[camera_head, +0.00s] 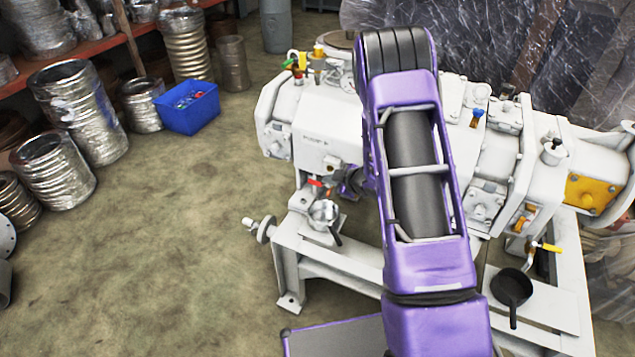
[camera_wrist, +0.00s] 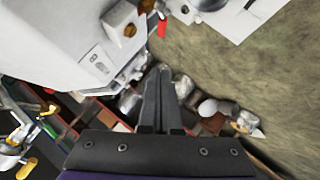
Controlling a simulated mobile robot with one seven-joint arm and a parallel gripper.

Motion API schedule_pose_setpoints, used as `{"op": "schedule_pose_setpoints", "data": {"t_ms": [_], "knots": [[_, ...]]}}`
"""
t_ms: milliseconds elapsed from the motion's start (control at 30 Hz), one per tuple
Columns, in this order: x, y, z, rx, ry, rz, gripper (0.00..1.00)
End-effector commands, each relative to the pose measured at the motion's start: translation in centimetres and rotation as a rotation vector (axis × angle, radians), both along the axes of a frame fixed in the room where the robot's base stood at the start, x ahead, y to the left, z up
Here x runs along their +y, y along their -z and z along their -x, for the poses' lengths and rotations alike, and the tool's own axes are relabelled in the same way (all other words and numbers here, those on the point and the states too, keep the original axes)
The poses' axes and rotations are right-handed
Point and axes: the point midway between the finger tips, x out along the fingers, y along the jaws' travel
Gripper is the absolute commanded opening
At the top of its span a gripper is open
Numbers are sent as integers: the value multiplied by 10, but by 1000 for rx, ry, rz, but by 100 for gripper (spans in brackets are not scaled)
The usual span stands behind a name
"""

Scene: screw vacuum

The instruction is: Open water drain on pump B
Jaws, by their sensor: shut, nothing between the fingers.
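The white pump (camera_head: 318,152) stands on a white steel frame across the head view; its small lettering is illegible. A valve with a red handle (camera_head: 316,183) sits low at its left end, above a metal pan (camera_head: 324,211). A red handle (camera_wrist: 162,27) also shows at the top of the wrist view, beside the white housing (camera_wrist: 65,40). My gripper (camera_wrist: 162,72) is shut and empty; its fingertips are apart from that handle, below it in the picture. In the head view my purple arm hides the pump's middle, and the fingertips cannot be made out.
A valve with a yellow handle (camera_head: 551,248) is at the right, above a black pan (camera_head: 511,288). The frame's left end (camera_head: 290,301) juts out. The floor (camera_head: 165,225) between is clear.

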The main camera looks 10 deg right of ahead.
Motion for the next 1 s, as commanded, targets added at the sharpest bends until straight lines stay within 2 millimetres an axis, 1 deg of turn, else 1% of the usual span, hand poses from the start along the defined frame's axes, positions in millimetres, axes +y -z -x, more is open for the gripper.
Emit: {"op": "schedule_pose_setpoints", "data": {"t_ms": [167,400,467,500,633,733,1000], "knots": [[11,20,-21,1,-2,1,0],[29,51,-60,0,-3,1,0],[32,58,-68,0,-1,1,0],[31,63,-72,1,0,2,0],[24,79,-80,2,1,0,0],[21,85,-84,1,-1,1,0],[19,88,-87,0,0,0,0]]}}
